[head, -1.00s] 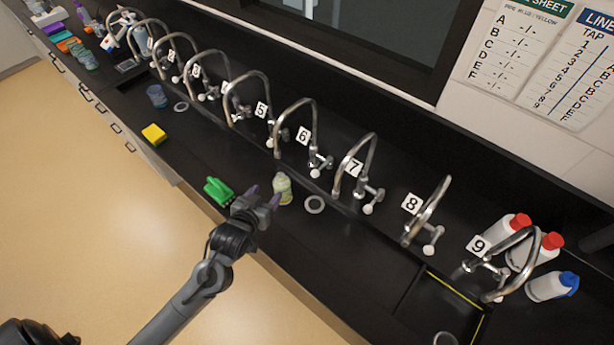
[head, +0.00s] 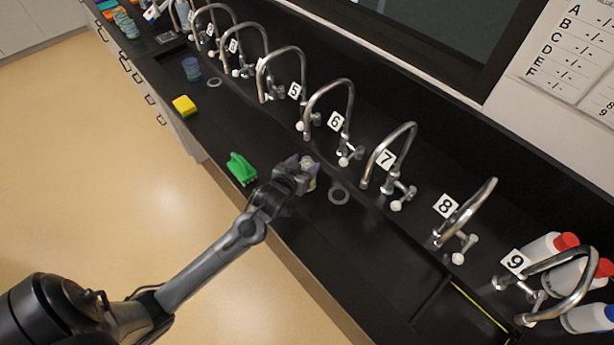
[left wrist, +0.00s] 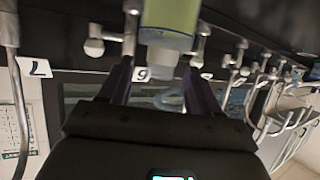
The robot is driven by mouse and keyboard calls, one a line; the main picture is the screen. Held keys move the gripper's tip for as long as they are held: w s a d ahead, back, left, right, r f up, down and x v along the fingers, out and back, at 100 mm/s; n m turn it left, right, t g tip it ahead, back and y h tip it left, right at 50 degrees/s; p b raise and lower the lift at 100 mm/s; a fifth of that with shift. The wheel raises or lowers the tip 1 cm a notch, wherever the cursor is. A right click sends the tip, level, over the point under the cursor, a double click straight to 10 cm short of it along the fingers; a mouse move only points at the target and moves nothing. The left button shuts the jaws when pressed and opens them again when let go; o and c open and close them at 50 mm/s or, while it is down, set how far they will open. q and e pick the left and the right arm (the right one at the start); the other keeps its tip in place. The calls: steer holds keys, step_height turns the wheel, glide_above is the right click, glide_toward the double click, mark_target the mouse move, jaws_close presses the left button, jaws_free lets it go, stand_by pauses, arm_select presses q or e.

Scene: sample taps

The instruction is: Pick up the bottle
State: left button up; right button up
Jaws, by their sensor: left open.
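A small bottle (head: 311,183) with a pale green label stands on the black counter, in front of taps 6 and 7. My left gripper (head: 302,166) is at the bottle and partly hides it in the head view. In the left wrist view the bottle's green body (left wrist: 170,18) and whitish cap end show upside down between the two fingers of my left gripper (left wrist: 162,85). The jaws are open, with the fingers on either side of the bottle; I cannot tell whether either touches it. My right gripper is out of view.
A yellow sponge (head: 184,105) and a blue cup (head: 192,69) are farther left. Curved taps line the back. White bottles (head: 547,250) stand at the right.

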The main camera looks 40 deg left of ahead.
mark_target(309, 159)
arm_select(q)
steer(key=shift+x, duration=2.25)
steer(key=shift+c, duration=0.3)
steer(key=shift+r, duration=0.1)
jaws_close()
